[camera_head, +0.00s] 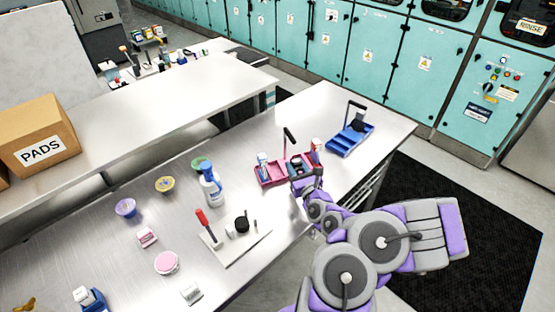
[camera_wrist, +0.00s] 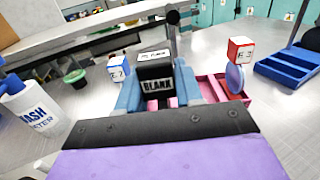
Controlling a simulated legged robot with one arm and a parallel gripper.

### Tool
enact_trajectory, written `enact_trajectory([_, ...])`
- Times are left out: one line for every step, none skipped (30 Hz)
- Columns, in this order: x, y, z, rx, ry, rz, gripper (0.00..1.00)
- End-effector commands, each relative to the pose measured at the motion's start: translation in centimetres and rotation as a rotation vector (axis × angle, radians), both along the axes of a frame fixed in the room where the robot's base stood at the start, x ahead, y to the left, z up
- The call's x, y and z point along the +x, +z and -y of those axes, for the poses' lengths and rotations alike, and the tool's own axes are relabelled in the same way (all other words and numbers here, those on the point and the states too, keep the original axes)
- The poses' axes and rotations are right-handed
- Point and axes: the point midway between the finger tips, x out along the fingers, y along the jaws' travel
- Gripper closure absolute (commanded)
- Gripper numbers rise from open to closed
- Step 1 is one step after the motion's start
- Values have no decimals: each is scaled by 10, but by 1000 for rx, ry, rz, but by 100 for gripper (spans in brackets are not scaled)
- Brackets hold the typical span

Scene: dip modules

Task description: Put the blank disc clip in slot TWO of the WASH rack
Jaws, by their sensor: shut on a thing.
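My gripper (camera_wrist: 152,94) is shut on the black blank disc clip (camera_wrist: 156,73), whose face reads "BLANK", in the wrist view. In the head view my gripper (camera_head: 306,184) is at the near side of a pink rack (camera_head: 270,180) with an upright black handle. The pink rack (camera_wrist: 207,88) shows behind the held clip in the wrist view. A blue-and-white clip (camera_wrist: 119,67) stands to the left of the held clip and a red-and-white clip (camera_wrist: 240,50) with a bluish disc to its right. My gripper hides the rack's middle; no rack name or slot number is readable.
A blue rack (camera_head: 340,146) with a black handle stands to the right. A spray bottle (camera_head: 210,186), a white board (camera_head: 236,250) with upright tools, and several small tubs stand left and in front. Bare table lies right of the pink rack.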

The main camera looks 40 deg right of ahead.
Motion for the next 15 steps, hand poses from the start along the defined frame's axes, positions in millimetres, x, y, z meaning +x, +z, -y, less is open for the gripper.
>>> enact_trajectory([8,-1,-1,-5,4,0,95])
enact_trajectory([12,-1,-1,-6,4,0,95])
enact_trajectory([18,-2,0,-5,4,0,95])
enact_trajectory([22,-3,1,-5,3,-2,95])
enact_trajectory([26,-4,2,-5,5,-2,95])
enact_trajectory([32,-5,3,-1,4,0,95])
enact_trajectory([36,-5,4,-1,4,0,95])
enact_trajectory([40,-6,6,0,4,1,95])
enact_trajectory([46,-7,8,-1,2,1,95])
enact_trajectory([50,-8,9,-1,2,0,95])
enact_trajectory([55,-8,10,-1,3,0,95])
enact_trajectory([61,-8,10,0,4,1,95])
enact_trajectory([66,-8,10,0,4,2,95])
enact_trajectory([70,-8,10,-1,4,4,95])
enact_trajectory([76,-10,12,0,3,1,95])
